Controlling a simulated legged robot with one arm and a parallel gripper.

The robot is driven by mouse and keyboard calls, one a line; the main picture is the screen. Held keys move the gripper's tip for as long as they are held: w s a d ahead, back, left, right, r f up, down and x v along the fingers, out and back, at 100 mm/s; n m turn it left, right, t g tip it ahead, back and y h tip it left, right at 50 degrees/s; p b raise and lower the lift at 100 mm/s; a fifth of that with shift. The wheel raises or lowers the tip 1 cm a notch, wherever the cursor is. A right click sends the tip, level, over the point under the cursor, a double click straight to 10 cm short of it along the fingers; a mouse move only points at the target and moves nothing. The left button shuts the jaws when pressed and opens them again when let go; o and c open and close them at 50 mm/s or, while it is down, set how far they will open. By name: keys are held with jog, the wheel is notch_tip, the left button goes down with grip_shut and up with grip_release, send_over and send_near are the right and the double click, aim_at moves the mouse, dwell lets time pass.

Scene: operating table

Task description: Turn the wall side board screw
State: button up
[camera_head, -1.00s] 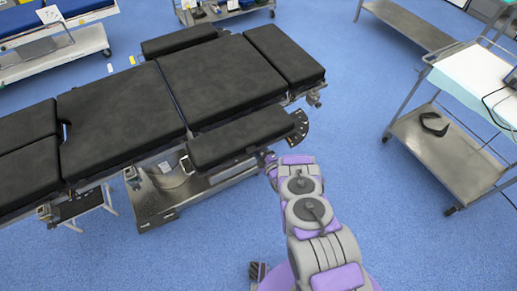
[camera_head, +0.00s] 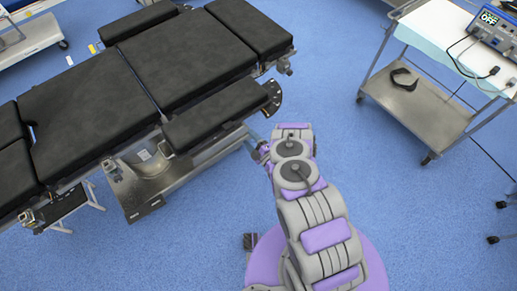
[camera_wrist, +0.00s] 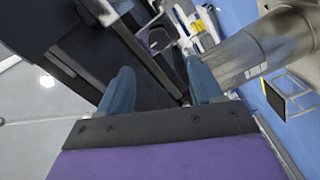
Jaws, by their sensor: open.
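The operating table (camera_head: 85,95) has black pads and a long side board (camera_head: 215,115) along its near edge. A dark fan-shaped bracket (camera_head: 273,97) is at the board's right end. A small metal clamp (camera_head: 284,67) sits farther along the table edge. I cannot tell which part is the wall side board screw. My gripper (camera_head: 254,142) is just below and in front of the board's right end. In the wrist view my gripper (camera_wrist: 162,84) is open, with two blue fingers apart and nothing seen held. Dark table parts and a metal cylinder (camera_wrist: 265,48) lie beyond them.
The steel table base (camera_head: 155,170) is left of my arm. A metal trolley (camera_head: 420,105) with a blue device (camera_head: 495,30) stands at the right. Blue floor between table and trolley is clear. A footstool (camera_head: 70,205) is by the table's left end.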

jog(key=v, duration=0.6)
jog(key=shift+b, duration=0.4)
jog(key=shift+s+f, duration=0.1)
